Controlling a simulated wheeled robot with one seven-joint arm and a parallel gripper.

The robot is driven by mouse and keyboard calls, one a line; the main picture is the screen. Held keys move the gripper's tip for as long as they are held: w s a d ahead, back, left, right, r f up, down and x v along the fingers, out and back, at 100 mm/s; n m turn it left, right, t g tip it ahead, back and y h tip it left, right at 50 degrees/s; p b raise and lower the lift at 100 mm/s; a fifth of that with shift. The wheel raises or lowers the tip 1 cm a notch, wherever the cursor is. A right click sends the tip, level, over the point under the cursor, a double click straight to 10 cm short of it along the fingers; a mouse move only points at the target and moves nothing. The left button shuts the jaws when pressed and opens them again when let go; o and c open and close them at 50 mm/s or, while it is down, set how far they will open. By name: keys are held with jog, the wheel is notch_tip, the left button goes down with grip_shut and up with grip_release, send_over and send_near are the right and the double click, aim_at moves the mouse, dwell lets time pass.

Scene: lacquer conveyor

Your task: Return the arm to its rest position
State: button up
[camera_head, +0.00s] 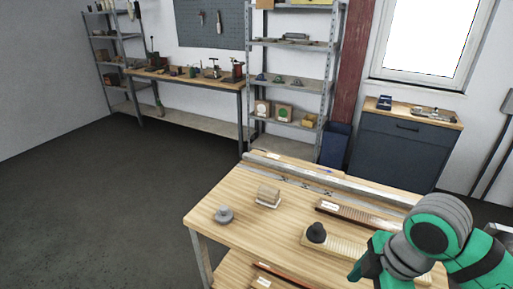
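My arm, in green and dark grey, is folded at the lower right of the head view, over the right part of the wooden worktable (240,190). Its rounded green joint stands highest, and the links run down to the bottom edge. I cannot make out any gripper fingers, so whether they hold something does not show. No contact between the arm and the things on the table can be made out.
On the table are a grey round piece (224,215), a wooden block (268,194) on a white base, and a black knob (316,232) on a pale board. A metal rail (330,180) runs along the back. Open floor (100,210) lies left.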

jog(key=w+a+r+m+t+y, duration=0.4)
jog(key=w+a+t, duration=0.4)
jog(key=w+a, duration=0.35)
jog(key=w+a+r+m+t+y, duration=0.4)
jog(key=w+a+t, duration=0.5)
jog(key=a, duration=0.4)
jog(key=s+a+f+m+h, duration=0.1)
jog(key=s+f+m+h, duration=0.5)
jog(key=f, duration=0.6)
jog(key=s+f+m+h, duration=0.4)
jog(key=s+f+m, duration=0.3)
jog(key=f, duration=0.4)
jog(key=s+d+f+n+g, duration=0.1)
jog(key=s+f+n, duration=0.2)
jog(key=s, duration=0.9)
jog(key=s+d+f+n+g, duration=0.1)
jog(key=s+f+n, duration=0.2)
jog(key=s, duration=1)
jog(key=shift+g, duration=0.4)
